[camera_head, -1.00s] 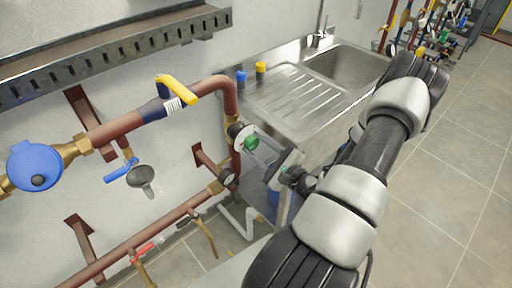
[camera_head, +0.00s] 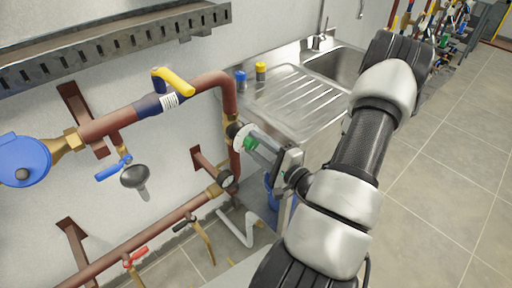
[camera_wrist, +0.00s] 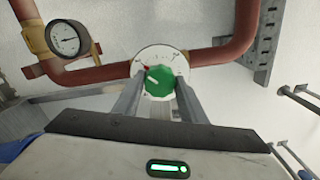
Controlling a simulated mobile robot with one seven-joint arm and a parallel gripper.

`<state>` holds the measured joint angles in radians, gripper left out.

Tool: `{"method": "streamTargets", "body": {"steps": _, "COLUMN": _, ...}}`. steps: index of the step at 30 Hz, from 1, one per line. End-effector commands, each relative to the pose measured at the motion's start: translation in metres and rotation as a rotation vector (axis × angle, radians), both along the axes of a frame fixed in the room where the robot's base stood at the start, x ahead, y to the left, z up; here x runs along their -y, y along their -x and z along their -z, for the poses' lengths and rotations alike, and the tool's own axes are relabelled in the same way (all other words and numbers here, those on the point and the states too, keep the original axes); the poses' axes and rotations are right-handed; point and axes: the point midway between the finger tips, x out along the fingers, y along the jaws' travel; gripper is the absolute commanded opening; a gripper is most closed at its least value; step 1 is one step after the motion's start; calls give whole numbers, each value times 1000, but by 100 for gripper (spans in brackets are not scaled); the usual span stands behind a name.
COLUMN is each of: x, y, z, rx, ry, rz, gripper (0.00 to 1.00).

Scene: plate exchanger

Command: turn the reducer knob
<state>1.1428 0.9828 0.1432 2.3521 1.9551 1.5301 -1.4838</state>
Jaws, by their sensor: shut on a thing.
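The reducer knob (camera_wrist: 159,78) is green with a white pointer mark, on a round white dial plate (camera_wrist: 146,53) with a small red mark and figures. In the wrist view it sits at the centre, between the two grey fingers of my gripper (camera_wrist: 160,88). The fingers are shut on its left and right sides. In the head view the green knob (camera_head: 250,143) shows at the reducer on the vertical pipe, with my gripper (camera_head: 258,148) reaching it from the right. The fingertips' exact contact is partly hidden there.
Red-brown pipes (camera_head: 205,85) run along the wall, with a yellow-handled valve (camera_head: 174,82), a blue meter (camera_head: 22,160) and a pressure gauge (camera_head: 226,180) below the reducer. A steel sink (camera_head: 295,95) stands behind. Tiled floor (camera_head: 455,190) is clear on the right.

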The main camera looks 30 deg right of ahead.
Motion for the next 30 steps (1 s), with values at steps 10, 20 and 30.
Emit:
{"method": "streamTargets", "body": {"steps": 10, "x": 0, "y": 1, "z": 1, "rx": -1, "ry": 9, "rz": 1, "gripper": 15}}
{"method": "streamTargets", "body": {"steps": 20, "x": 0, "y": 0, "z": 0, "rx": 0, "ry": 7, "rz": 1, "gripper": 57}}
{"method": "streamTargets", "body": {"steps": 30, "x": 3, "y": 15, "z": 0, "rx": -1, "ry": 6, "rz": 3, "gripper": 57}}
